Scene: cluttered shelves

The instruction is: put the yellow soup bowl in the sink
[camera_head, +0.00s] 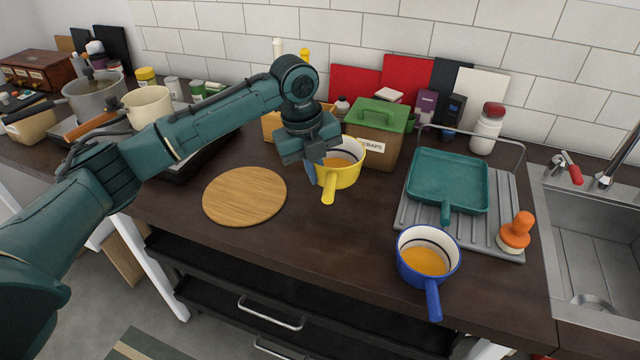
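The yellow soup bowl (348,177) stands upright on the dark counter, with orange soup inside and its handle pointing toward the front. My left gripper (313,178) is at the bowl's left side, pointing down, with its fingers at or near the rim. The fingers are small and partly hidden by the wrist, so I cannot tell whether they are closed on the rim. The steel sink (596,225) is at the far right, its visible basin empty. My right gripper is out of view.
A blue bowl (412,279) with orange soup stands near the front edge. A drying rack (483,226) holding a teal pan (448,181) and an orange-handled brush (518,230) lie between bowl and sink. A green-lidded scraps bin (381,144) stands behind. A round wooden board (245,195) lies left.

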